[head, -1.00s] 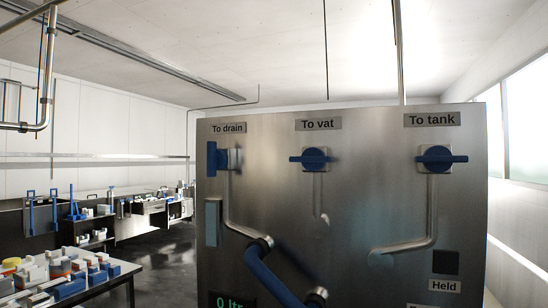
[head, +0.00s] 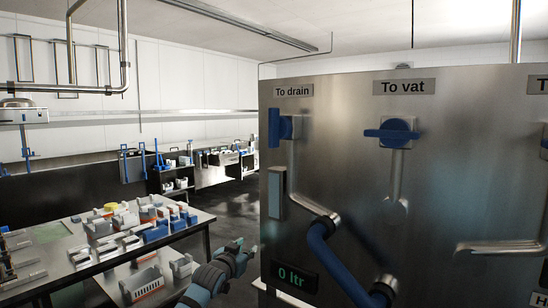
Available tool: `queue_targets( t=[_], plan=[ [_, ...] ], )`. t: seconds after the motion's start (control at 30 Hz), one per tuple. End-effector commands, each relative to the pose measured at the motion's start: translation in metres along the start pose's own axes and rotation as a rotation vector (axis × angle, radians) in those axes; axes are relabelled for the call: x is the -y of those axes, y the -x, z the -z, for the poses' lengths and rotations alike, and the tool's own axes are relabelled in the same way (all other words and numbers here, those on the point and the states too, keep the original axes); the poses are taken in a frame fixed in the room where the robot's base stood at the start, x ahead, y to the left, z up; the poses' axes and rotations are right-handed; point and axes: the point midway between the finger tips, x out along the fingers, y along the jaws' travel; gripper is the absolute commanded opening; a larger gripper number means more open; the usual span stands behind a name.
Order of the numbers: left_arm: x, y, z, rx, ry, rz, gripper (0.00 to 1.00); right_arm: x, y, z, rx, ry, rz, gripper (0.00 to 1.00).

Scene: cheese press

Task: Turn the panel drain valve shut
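The steel panel (head: 345,170) fills the right half of the head view. The "To vat" valve's blue handle (head: 392,134) lies level. My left gripper (head: 244,246) is low, just left of the panel's lower left edge, below and left of the drain valve and apart from it. Its fingertips look spread, with nothing between them. My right gripper is out of view.
A blue hose (head: 338,262) bows out from the panel's lower front. A display reading "0 ltr" (head: 292,275) sits at lower left. A table (head: 207,216) crowded with small parts stands left of my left arm. Open floor lies behind.

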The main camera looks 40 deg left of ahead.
Motion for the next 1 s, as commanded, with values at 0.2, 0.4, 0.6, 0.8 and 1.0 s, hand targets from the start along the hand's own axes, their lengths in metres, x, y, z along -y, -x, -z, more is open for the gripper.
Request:
queue_targets(
  t=[0.2, 0.4, 0.6, 0.8, 1.0],
  plan=[
    [0.01, 0.148, 0.282, -0.229, 0.203, -0.213, 0.31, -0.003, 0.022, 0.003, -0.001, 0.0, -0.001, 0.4],
    [-0.017, 0.291, 0.342, -0.216, 0.123, -0.349, 0.31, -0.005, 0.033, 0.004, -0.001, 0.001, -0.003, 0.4],
    [-0.031, 0.286, 0.346, -0.193, 0.105, -0.364, 0.31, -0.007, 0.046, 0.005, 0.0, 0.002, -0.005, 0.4],
    [-0.05, 0.233, 0.361, -0.193, 0.108, -0.367, 0.31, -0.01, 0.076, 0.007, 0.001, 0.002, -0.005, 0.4],
    [-0.065, 0.191, 0.369, -0.196, 0.106, -0.363, 0.31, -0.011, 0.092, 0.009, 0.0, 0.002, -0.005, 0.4]
  ],
)
